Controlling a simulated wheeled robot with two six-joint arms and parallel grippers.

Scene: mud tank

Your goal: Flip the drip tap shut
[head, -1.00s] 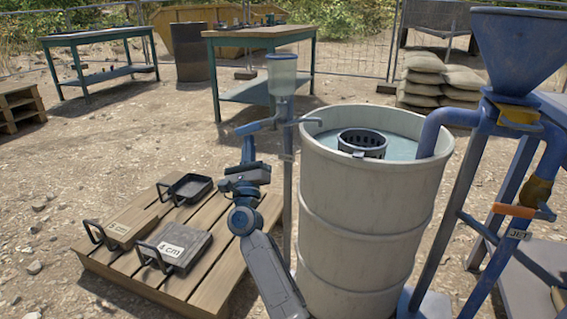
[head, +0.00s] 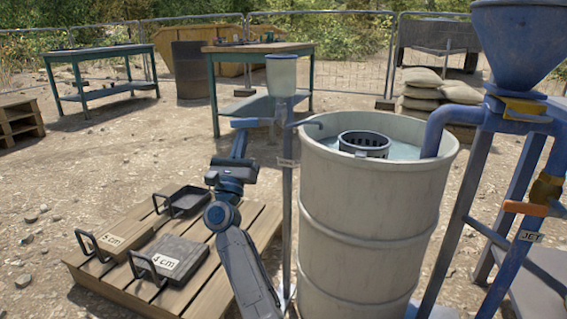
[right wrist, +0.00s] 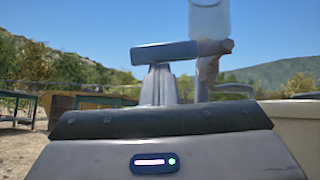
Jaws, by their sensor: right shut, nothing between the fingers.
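The drip tap (head: 283,110) hangs under a small pale cup (head: 281,74) on a thin post beside the drum. Its spout (head: 310,125) reaches over the drum's rim. Its blue lever (head: 252,122) sticks out to the left, about level. In the right wrist view the lever (right wrist: 165,52) is a blue bar lying across just beyond my fingertips. My right gripper (head: 240,143) points up at the lever from below; in the right wrist view its fingers (right wrist: 160,80) are together and empty. I cannot tell whether they touch the lever. My left gripper is out of view.
The pale drum (head: 372,215) holds water and a dark basket (head: 363,145). The blue hopper frame (head: 470,190) stands right. A low pallet (head: 190,265) with weighted trays lies left, below my arm. Open ground lies behind the pallet.

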